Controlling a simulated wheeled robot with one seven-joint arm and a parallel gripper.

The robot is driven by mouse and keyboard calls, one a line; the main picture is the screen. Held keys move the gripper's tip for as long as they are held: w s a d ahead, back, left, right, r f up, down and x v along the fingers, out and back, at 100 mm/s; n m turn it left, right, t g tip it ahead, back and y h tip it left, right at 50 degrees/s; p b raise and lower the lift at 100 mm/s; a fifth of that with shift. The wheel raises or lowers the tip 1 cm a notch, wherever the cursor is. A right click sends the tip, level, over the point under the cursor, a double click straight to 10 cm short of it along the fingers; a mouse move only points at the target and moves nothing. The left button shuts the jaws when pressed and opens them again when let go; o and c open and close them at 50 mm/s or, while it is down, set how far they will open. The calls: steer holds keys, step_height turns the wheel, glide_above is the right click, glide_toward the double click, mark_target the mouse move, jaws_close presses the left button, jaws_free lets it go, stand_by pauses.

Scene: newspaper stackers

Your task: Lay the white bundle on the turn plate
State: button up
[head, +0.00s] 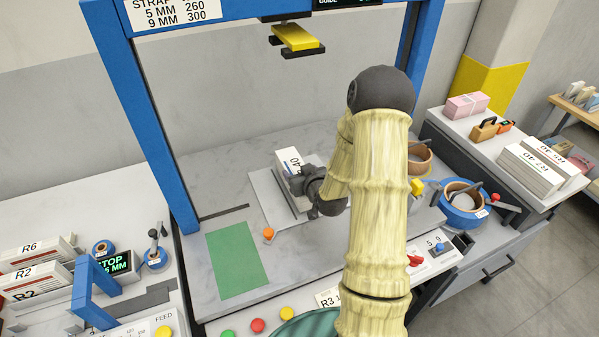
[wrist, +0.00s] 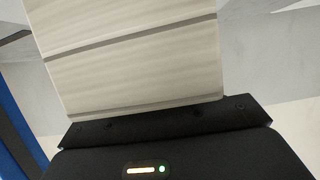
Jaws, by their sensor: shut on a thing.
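The white bundle (head: 289,160), with black lettering ending in "40" on its face, is at the middle of the machine table, over the pale grey square turn plate (head: 265,187). My gripper (head: 300,181) is shut on it from the right and front. In the wrist view the bundle (wrist: 135,65) fills the upper middle as layered off-white paper with darker seams, close against the black gripper body. The arm and gripper hide part of the bundle and the plate's right side. I cannot tell whether the bundle touches the plate or hangs just above it.
A blue frame (head: 155,110) rises at the left, with a yellow block (head: 297,37) hanging from its top. A green mat (head: 237,259) and an orange knob (head: 268,233) lie front left of the plate. Tape rolls (head: 462,197) and white stacks (head: 543,163) stand at right.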

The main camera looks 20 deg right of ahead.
steer(key=shift+f+b, duration=0.45)
steer(key=shift+b, duration=0.1)
stand_by(0.4)
